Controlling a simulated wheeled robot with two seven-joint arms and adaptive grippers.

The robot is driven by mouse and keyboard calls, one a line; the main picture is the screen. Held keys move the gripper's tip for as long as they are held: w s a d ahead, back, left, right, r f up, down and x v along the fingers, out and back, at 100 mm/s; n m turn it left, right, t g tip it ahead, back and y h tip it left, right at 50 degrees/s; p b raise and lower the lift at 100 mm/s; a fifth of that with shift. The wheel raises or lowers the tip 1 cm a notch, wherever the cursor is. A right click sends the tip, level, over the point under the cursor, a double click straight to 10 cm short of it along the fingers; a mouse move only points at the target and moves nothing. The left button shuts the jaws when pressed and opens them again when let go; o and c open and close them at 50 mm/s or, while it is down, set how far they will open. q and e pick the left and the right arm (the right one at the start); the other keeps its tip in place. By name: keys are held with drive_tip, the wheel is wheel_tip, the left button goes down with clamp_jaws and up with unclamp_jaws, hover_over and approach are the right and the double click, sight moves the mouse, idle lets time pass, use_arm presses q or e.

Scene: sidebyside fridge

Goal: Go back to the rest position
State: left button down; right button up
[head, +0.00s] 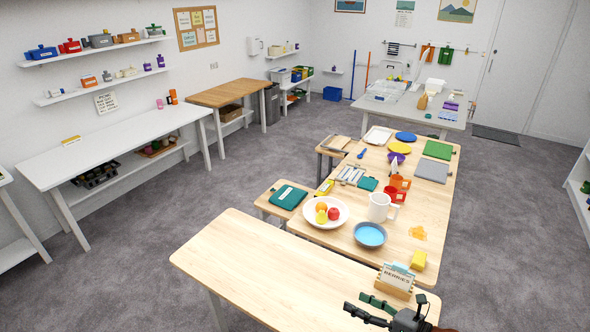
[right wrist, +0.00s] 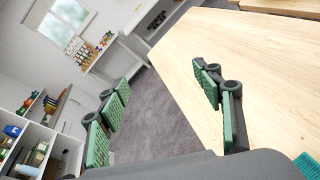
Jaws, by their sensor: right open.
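My right gripper (head: 356,303) shows at the bottom right of the head view, over the front wooden table (head: 255,255). In the right wrist view its two green-padded fingers (right wrist: 165,85) are spread wide with nothing between them. Behind them are grey floor and the table's edge. The gripper is close in front of a wooden holder with a "BERRIES" card (head: 397,280); I cannot tell the exact gap. My left gripper is in neither view.
A longer wooden table beyond holds a fruit bowl (head: 325,212), a blue bowl (head: 370,234), a white pitcher (head: 379,206) and a yellow sponge (head: 419,260). The left of the front table is bare.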

drive_tip(key=w+d+r+m+t+h, duration=0.2)
drive_tip(key=d+r+m+t, duration=0.3)
drive_tip(key=m, duration=0.4)
drive_tip(key=d+m+t+h, duration=0.4)
drive_tip(key=d+m+h, duration=0.35)
drive_tip(key=m, duration=0.35)
drive_tip(key=s+d+f+m+g+h, duration=0.6)
drive_tip(key=s+d+f+m, duration=0.2)
drive_tip(key=d+f+m, duration=0.3)
drive_tip(key=s+a+f+m+g+y, duration=0.2)
drive_tip(key=s+a+f+m+g, duration=0.25)
drive_tip(key=s+f, duration=0.55)
drive_tip(key=s+a+f+m+g+y, duration=0.1)
drive_tip(key=s+a+f+m+g, duration=0.35)
drive_tip(key=s, duration=0.85)
wheel_tip(320, 180, down, 32)
drive_tip(key=s+g+b, duration=0.1)
drive_tip(key=g, duration=0.1)
drive_tip(key=s+f+n+g+b, duration=0.1)
drive_tip(key=s+f, duration=1.8)
drive_tip(key=shift+y, duration=0.35)
